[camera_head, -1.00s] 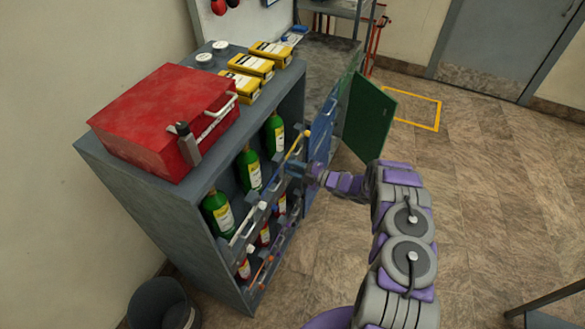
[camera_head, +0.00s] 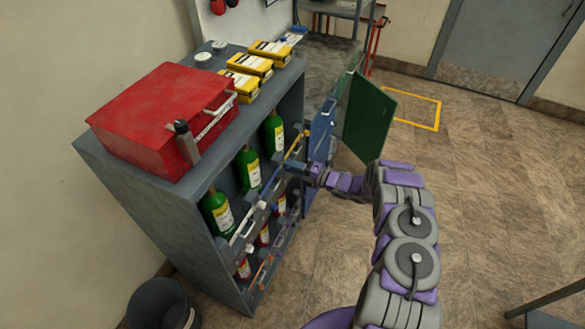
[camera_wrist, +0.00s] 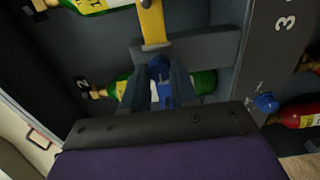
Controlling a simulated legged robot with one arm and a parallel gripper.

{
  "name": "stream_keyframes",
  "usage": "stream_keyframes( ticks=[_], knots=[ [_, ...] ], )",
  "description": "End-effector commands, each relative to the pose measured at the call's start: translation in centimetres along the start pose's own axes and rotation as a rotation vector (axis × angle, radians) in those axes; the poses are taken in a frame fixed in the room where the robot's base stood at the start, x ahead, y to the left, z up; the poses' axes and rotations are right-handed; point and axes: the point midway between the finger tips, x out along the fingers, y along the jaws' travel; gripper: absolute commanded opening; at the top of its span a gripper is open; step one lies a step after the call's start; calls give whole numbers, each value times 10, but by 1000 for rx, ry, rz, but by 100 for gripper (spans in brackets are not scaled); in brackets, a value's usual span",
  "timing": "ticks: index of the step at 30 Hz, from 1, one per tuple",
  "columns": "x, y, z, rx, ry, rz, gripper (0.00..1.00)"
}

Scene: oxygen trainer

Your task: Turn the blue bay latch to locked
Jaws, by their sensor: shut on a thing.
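The blue bay latch (camera_wrist: 160,68) shows in the wrist view as a blue piece between the two dark fingers of my gripper (camera_wrist: 159,88). The fingers are shut on it and hide much of it. In the head view my gripper (camera_head: 310,172) is at the front of the grey rack, near the middle bay. The fingertips and the latch are too small there to tell the latch's exact angle. A yellow latch handle (camera_wrist: 152,22) is just above the fingers in the wrist view. A green bottle (camera_wrist: 203,83) lies behind them.
The grey rack (camera_head: 125,178) holds green bottles (camera_head: 249,167) above red ones. A red toolbox (camera_head: 150,120) and yellow boxes (camera_head: 250,65) stand on top. A dark green panel (camera_head: 369,118) stands right of my gripper. A bin (camera_head: 160,305) is on the floor at left.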

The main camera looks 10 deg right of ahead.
Motion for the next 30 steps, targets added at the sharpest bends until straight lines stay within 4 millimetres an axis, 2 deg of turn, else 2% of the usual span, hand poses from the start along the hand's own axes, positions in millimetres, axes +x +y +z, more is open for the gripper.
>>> stream_keyframes(
  ticks=[1, 5, 6, 14, 23, 26, 30],
  knots=[
    [-1, -6, -3, 9, 2, -10, 0],
    [-1, -7, -3, 9, 2, -11, 0],
    [-1, -7, -3, 10, 2, -11, 28],
    [-1, -3, -2, 6, 1, -6, 53],
    [-4, -1, -1, 3, -1, -3, 53],
    [-13, -1, 0, 4, -3, -3, 53],
    [-39, 0, 0, 6, -5, -2, 53]
  ],
)
